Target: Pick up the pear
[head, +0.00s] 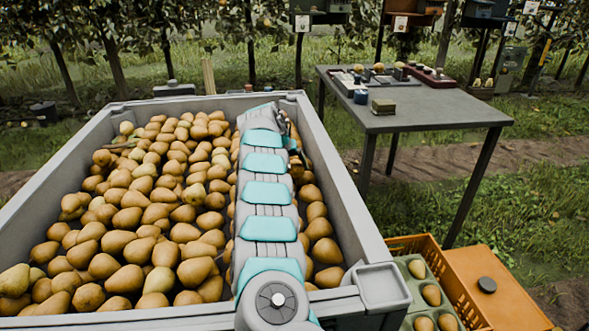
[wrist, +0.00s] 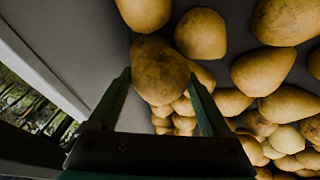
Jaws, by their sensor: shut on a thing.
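In the wrist view my gripper (wrist: 160,88) is shut on a brown-yellow pear (wrist: 158,68), with one finger on each side of it. Other pears lie around and behind the held pear, so I cannot tell how far it is lifted. In the head view my arm reaches along the right side of a large grey bin (head: 335,170) full of pears (head: 150,215). The gripper and the held pear are hidden behind the arm there.
The grey bin's wall (wrist: 40,60) is close on the left in the wrist view. In the head view a grey table (head: 430,110) with small items stands at the back right. An orange crate (head: 455,285) with pears in a green tray sits at the lower right.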

